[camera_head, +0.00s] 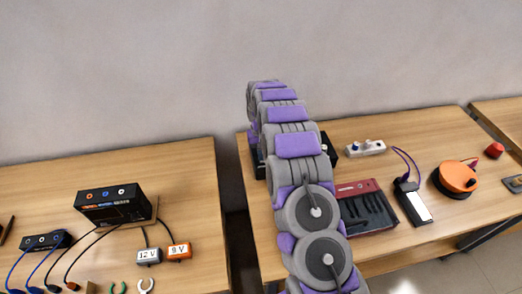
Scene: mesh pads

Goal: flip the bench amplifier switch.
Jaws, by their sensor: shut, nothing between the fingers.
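My grey and purple arm reaches up the middle of the view and over the right wooden table. Its far end bends down behind its own links, so my gripper is hidden. A black box (328,150) stands behind the arm at that table's left end. Only its edges show on both sides of the arm, and no switch on it can be seen. It may be the bench amplifier, but I cannot tell for sure. Another black box (116,207) with three coloured round parts on top and lettering on its front stands on the left table, away from the arm.
A white power strip (365,148), a red-edged tool case (366,208), a black and white device (413,202) and an orange reel (457,177) lie right of the arm. Labelled adapters (180,251) and cables lie on the left table (190,180).

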